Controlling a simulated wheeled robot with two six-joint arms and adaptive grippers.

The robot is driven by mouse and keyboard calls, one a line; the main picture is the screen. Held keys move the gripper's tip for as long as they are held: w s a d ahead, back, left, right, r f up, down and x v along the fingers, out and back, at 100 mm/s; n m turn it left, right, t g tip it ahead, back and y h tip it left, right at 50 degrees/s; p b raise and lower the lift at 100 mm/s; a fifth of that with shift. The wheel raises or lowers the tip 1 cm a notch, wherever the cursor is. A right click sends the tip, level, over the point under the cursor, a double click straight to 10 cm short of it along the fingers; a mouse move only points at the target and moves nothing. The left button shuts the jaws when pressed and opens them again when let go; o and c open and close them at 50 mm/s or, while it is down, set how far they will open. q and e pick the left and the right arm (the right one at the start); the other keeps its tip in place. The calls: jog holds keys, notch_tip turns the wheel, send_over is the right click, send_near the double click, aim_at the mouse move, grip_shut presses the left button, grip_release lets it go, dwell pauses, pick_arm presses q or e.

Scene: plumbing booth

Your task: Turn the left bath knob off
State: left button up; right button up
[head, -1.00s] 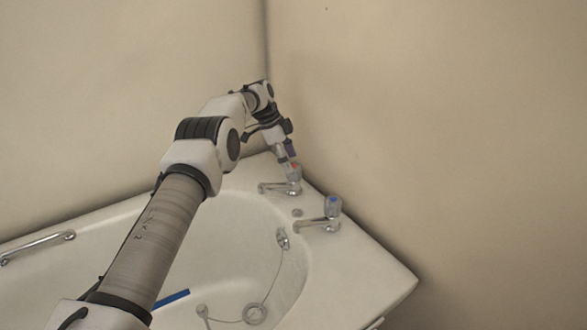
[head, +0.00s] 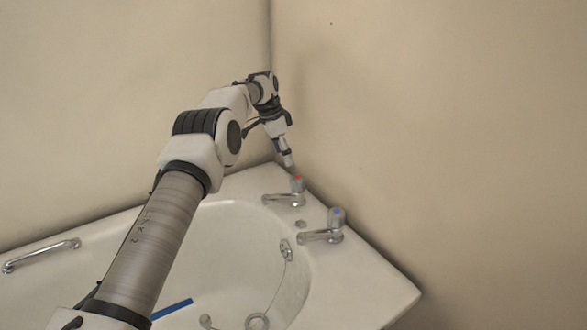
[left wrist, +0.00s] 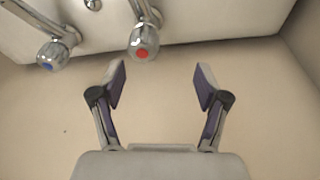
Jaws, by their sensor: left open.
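The left bath knob (head: 298,186), chrome with a red cap, stands on the tub's far corner ledge. It also shows in the left wrist view (left wrist: 144,44), upper middle. My left gripper (head: 289,165) is just above and behind this knob in the head view, apart from it. In the left wrist view the left gripper (left wrist: 161,80) is open, its two fingers spread and empty, with the red-capped knob beyond the left fingertip. My right gripper is not in view.
The blue-capped knob (head: 336,222) stands to the right on the same ledge. The white bathtub (head: 380,285) fills the corner against beige walls. A chrome handle (head: 40,255) is on the left rim, and a blue strip (head: 172,309) lies in the tub.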

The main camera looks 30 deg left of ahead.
aim_at(298, 178)
pick_arm(q)
jog(key=s+d+f+n+t+y+p, duration=0.15)
jog(key=d+n+y+p, duration=0.35)
jog(key=n, duration=0.7)
jog(key=shift+t+h, duration=0.25)
jog(key=shift+h, duration=0.25)
jog(key=b+x, duration=0.1)
jog(key=x, duration=0.1)
jog(key=b+x, duration=0.1)
jog(key=x, duration=0.2)
jog(key=b+x, duration=0.1)
jog(key=x, duration=0.1)
jog(key=shift+w+d+f, duration=0.1)
jog(key=shift+d+f, duration=0.15)
jog(key=shift+f, duration=0.05)
jog(key=c, duration=1.2)
